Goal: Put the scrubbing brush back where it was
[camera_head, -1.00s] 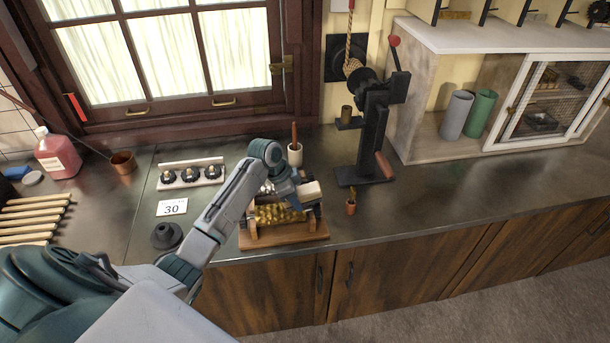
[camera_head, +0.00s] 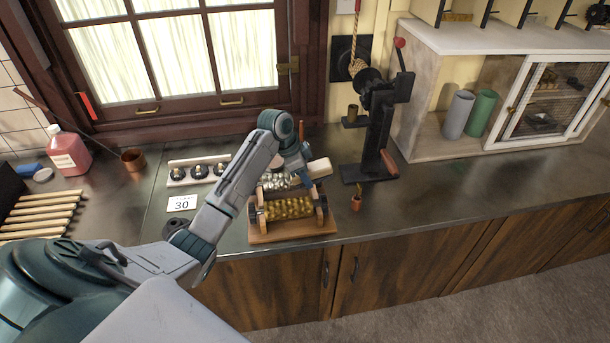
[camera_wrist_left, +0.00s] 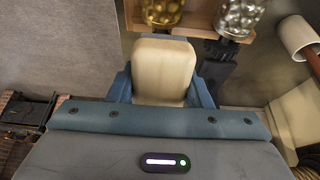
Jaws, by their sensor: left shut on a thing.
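The scrubbing brush shows as a pale wooden block (camera_head: 319,168) above the back right of the roller stand. My left gripper (camera_head: 308,179) is shut on it. In the left wrist view the block (camera_wrist_left: 163,70) sits between the two blue fingers, and its bristles are hidden. The wooden roller stand (camera_head: 262,238) carries a gold roller (camera_head: 290,208), with a silver roller (camera_head: 275,182) behind it. The brush looks raised, but its exact height is unclear. My right gripper is not in view.
A black hand-cranked press (camera_head: 370,140) stands right of the stand. A small copper-coloured pot (camera_head: 356,203) stands near the counter's front edge. The counter at right (camera_head: 470,175) is clear.

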